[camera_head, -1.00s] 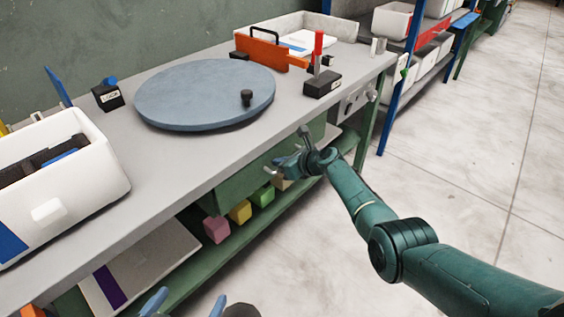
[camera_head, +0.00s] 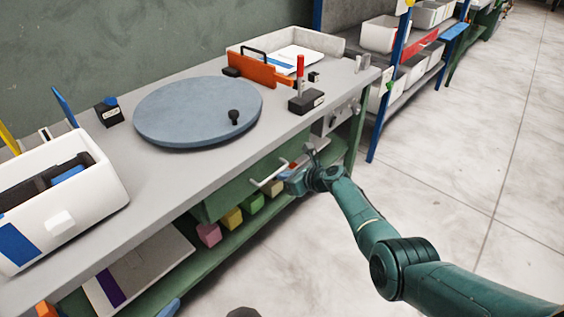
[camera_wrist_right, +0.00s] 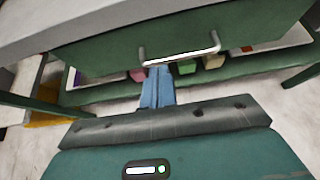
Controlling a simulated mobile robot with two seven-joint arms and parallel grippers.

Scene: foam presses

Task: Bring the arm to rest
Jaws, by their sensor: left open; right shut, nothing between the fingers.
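My right gripper (camera_head: 292,178) is in front of the bench, by the green drawer (camera_head: 232,192) with a pale bar handle (camera_head: 268,172). In the right wrist view its blue fingers (camera_wrist_right: 158,86) are shut together and empty. Their tips lie just below the handle (camera_wrist_right: 180,57) in the picture; whether they touch it I cannot tell.
The bench top (camera_head: 190,170) carries a round blue-grey disc (camera_head: 195,112), a white bin (camera_head: 95,205), an orange piece (camera_head: 262,72) and a block with a red handle (camera_head: 304,100). Coloured cubes (camera_head: 232,218) stand on the lower shelf. The floor at right is clear.

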